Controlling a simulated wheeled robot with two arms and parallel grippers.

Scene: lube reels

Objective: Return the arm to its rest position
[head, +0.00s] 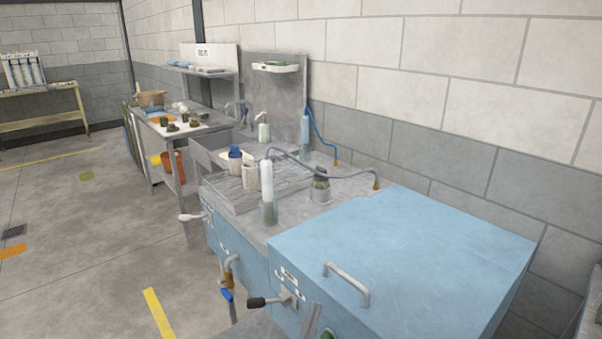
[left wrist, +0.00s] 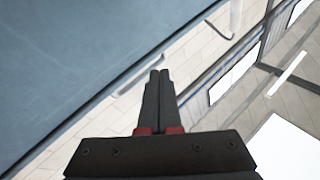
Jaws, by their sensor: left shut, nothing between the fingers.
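My left gripper (left wrist: 158,76) shows in the left wrist view. Its two dark fingers lie together, with red at their bases, and nothing is between them. A blue surface fills the upper left of that view, with a pale wall and bright window-like panels beyond. I cannot tell how far the fingers are from the blue surface. In the head view, no clear part of the left gripper can be made out; a grey shape at the bottom edge is too cut off to name. My right gripper is in neither view.
A blue lidded cabinet (head: 400,262) with a bar handle (head: 346,283) fills the lower right. A black-knobbed lever (head: 268,301) sticks out from its front. Left of it, a metal worktop holds a clear-and-white bottle (head: 267,192) and cups (head: 238,165). Open floor (head: 85,235) lies left.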

